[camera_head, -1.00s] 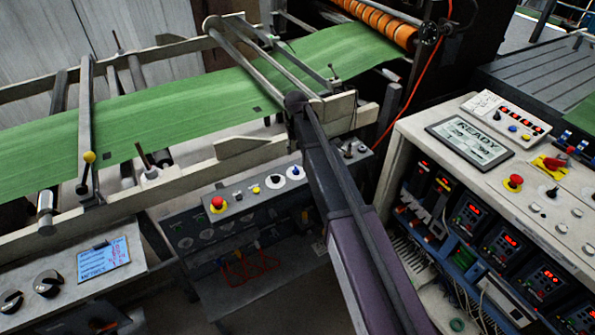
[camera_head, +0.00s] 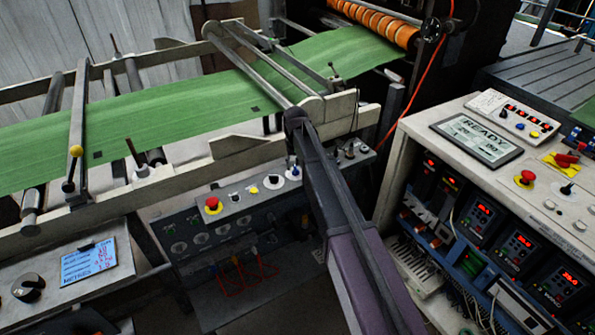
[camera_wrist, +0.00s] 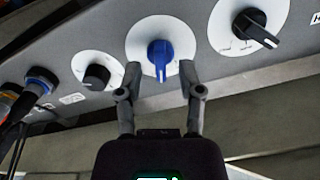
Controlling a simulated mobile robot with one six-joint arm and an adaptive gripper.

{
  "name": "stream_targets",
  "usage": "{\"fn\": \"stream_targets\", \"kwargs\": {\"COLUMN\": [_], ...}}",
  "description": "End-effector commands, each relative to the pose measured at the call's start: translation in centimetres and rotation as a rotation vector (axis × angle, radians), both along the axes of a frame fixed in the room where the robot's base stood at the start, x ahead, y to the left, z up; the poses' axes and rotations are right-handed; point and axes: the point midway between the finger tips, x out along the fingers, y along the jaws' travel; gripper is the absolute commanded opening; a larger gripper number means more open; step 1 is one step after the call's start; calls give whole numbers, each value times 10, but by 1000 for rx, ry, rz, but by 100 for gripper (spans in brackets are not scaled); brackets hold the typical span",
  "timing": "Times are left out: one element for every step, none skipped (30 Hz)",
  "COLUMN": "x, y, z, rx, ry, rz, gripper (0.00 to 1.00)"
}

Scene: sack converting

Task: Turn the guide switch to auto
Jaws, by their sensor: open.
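A blue rotary knob (camera_wrist: 158,56) on a white round plate (camera_wrist: 137,38) is on the grey control panel in the wrist view. Its pointer stands roughly vertical. My gripper (camera_wrist: 160,74) is open, with one fingertip on each side of the blue knob's lower end; contact cannot be told. A black rotary knob (camera_wrist: 257,28) on a white plate is to the right, its pointer slanting down-right. No readable label shows which is the guide switch. In the head view, the panel (camera_head: 228,215) is partly behind my arm, and my gripper cannot be made out.
A small black knob (camera_wrist: 97,76) and cable connectors (camera_wrist: 40,82) are left of the blue knob. The panel has a red button (camera_head: 212,205). Green web (camera_head: 180,107) runs above on rollers. A console with a READY screen (camera_head: 478,138) stands right.

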Motion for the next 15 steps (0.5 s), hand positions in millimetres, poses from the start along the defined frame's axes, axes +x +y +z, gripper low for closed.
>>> {"fn": "stream_targets", "kwargs": {"x": [0,0,0,0,0,0,0,0,0,0,0,0,0,0,0], "y": [0,0,0,0,0,0,0,0,0,1,1,1,1,1,1], "z": [-5,-6,-7,-8,-9,-9,-9,-10,-10,-10,-10,-9,-9,-9,-9], "rx": [0,0,0,0,0,0,0,0,0,0,0,0,0,0,0], "ry": [0,0,0,0,0,0,0,0,0,0,0,0,0,0,0], "rz": [0,0,0,0,0,0,1,1,1,1,1,1,1,1,1], "gripper": [49,49,49,49,49,49,49,49,49,49,49,49,49,49,49]}}
